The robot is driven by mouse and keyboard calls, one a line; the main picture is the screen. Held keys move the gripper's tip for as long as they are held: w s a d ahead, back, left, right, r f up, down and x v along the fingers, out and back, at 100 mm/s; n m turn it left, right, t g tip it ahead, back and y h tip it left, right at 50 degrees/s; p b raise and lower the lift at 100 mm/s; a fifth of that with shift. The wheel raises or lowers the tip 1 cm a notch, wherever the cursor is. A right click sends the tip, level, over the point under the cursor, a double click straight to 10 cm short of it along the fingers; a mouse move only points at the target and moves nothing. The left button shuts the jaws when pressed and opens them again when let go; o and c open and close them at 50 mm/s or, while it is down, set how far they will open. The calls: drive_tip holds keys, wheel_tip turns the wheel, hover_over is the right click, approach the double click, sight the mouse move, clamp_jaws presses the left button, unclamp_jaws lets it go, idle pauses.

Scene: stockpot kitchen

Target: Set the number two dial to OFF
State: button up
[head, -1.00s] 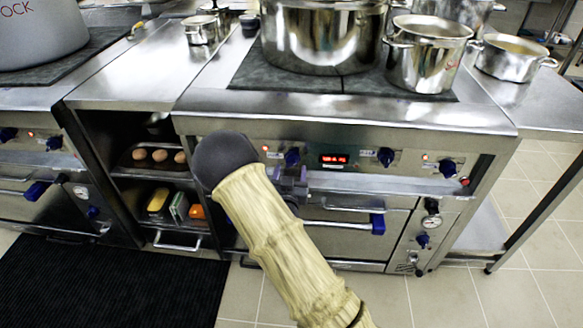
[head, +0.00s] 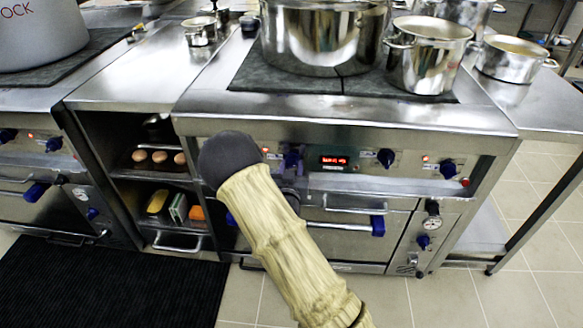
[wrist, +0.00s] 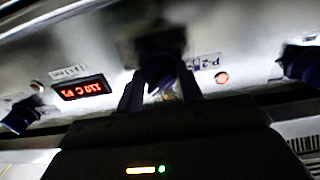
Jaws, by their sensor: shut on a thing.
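The number two dial (wrist: 158,70) is a dark blue knob on the steel front panel, just beside a small label that seems to read P-2 (wrist: 204,62). My gripper (wrist: 160,90) has a finger on each side of the knob and is shut on it. In the head view the same dial (head: 292,157) is left of the red display, with my gripper (head: 291,168) against it and my forearm just below and left. The fingers partly cover the knob, and its pointer and OFF mark cannot be made out.
A red lit display (head: 333,160) and two more blue dials, one mid-panel (head: 386,157) and one at the right (head: 447,169), share the panel. An oven handle (head: 345,225) is below. Pots, including a large one (head: 322,40), stand on the stove above.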

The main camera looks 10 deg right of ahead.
drive_tip(key=n+p, duration=0.2)
drive_tip(key=n, duration=0.4)
drive_tip(key=n+p, duration=0.2)
drive_tip(key=n, duration=0.2)
drive_tip(key=shift+n, duration=0.4)
idle(0.4)
drive_tip(key=o, duration=1)
drive_tip(key=shift+s, duration=0.1)
